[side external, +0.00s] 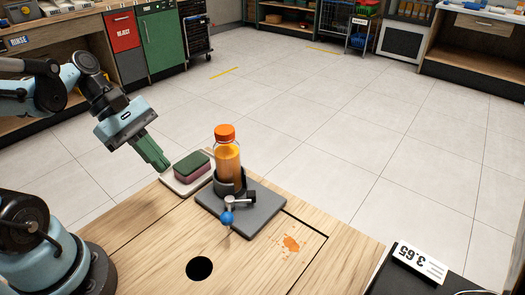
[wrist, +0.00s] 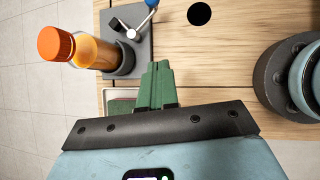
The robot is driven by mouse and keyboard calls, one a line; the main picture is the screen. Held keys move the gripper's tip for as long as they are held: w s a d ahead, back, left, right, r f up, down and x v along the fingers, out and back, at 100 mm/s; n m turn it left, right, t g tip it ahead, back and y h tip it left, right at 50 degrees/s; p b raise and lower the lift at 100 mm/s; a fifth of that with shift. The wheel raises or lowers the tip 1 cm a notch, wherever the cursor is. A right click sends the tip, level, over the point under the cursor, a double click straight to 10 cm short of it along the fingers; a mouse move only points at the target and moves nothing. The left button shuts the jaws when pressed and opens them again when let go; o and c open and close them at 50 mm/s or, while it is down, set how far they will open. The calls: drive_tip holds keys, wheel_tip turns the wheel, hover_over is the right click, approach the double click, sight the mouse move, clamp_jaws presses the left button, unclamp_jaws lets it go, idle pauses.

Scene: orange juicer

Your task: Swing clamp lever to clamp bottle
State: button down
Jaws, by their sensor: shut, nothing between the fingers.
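A bottle of orange juice (side external: 227,162) with an orange cap stands upright in a dark round holder (side external: 229,186) on a grey base plate (side external: 264,212). The bottle (wrist: 92,50) also shows in the wrist view. The clamp lever (side external: 232,206) is a metal arm with a blue ball knob (side external: 227,217), on the near side of the holder. In the wrist view the blue knob (wrist: 151,3) is at the top edge. My gripper (side external: 162,164) has green fingers, shut and empty, left of the bottle and apart from bottle and lever. The fingers (wrist: 157,68) also show in the wrist view.
A sponge (side external: 192,166) lies on a pale tray (side external: 173,185) left of the holder, near my fingers. The wooden table (side external: 165,240) has a round hole (side external: 199,269) and an orange spill (side external: 291,243). A price sign (side external: 419,263) stands at right.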

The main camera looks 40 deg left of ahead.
drive_tip(key=shift+s+r+n+h, duration=0.2)
drive_tip(key=shift+r+n+h, duration=0.35)
drive_tip(key=shift+n, duration=0.45)
drive_tip(key=shift+d+f, duration=0.1)
drive_tip(key=shift+f, duration=0.05)
drive_tip(key=x, duration=0.7)
drive_tip(key=d+r+x, duration=0.1)
drive_tip(key=x, duration=0.3)
drive_tip(key=shift+w+d+f, duration=0.1)
drive_tip(key=shift+d+f, duration=0.1)
drive_tip(key=shift+d, duration=0.15)
drive_tip(key=shift+w+d+f, duration=0.1)
drive_tip(key=shift+w+d, duration=0.1)
drive_tip(key=shift+d, duration=0.5)
